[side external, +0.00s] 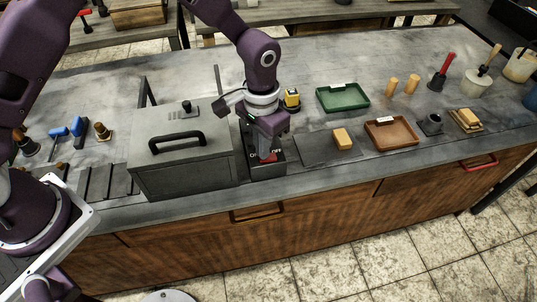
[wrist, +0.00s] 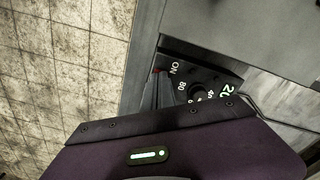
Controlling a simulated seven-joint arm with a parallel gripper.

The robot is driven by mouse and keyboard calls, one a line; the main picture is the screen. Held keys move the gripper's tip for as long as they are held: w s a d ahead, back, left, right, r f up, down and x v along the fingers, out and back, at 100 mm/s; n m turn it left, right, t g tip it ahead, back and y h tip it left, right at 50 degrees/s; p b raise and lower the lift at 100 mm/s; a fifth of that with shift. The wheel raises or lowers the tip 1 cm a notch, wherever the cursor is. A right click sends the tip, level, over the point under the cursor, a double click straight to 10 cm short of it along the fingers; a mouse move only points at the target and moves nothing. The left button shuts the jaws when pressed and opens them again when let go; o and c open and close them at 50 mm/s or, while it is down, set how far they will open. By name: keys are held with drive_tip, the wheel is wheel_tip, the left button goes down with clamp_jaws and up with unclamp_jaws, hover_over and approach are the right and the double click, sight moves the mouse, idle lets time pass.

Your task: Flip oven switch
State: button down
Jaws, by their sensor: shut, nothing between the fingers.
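The oven (side external: 185,165) is a grey metal box with a black handle on its lid. A dark control box (side external: 268,172) stands against its right side, with a red switch (side external: 271,157) and white lettering on top. My gripper (side external: 266,153) is shut and empty, pointing down at the switch. Its fingertips are at or just over the switch; I cannot tell whether they touch. In the wrist view the control box (wrist: 222,77) shows "ON" and a numbered dial (wrist: 198,92). Only a sliver of red (wrist: 156,71) shows there; the rest of the switch is hidden, so its position is unclear.
Right of the control box are a yellow block (side external: 342,139), a brown tray (side external: 391,132) and a green tray (side external: 343,97). A small yellow-topped item (side external: 292,98) stands behind my gripper. The bench's front edge is close to the control box.

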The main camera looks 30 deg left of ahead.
drive_tip(key=shift+f, duration=0.35)
drive_tip(key=shift+r, duration=3.55)
drive_tip(key=s+a+r+t, duration=0.1)
drive_tip(key=s+a+r, duration=0.2)
drive_tip(key=r, duration=0.2)
drive_tip(key=s+a+r+n+t, duration=0.1)
drive_tip(key=s+a+r, duration=0.15)
drive_tip(key=r, duration=0.35)
drive_tip(key=s+a+r+t, duration=0.1)
drive_tip(key=s+a+r, duration=0.2)
drive_tip(key=a+r, duration=0.15)
drive_tip(key=s+a+r+n+t, duration=0.1)
drive_tip(key=s+a, duration=0.1)
drive_tip(key=s, duration=0.5)
drive_tip(key=s+a+r+n+t, duration=0.1)
drive_tip(key=s+a+r, duration=0.1)
drive_tip(key=s, duration=0.6)
drive_tip(key=shift+s+a+t, duration=0.2)
drive_tip(key=shift+a+t, duration=0.1)
drive_tip(key=shift+a, duration=0.55)
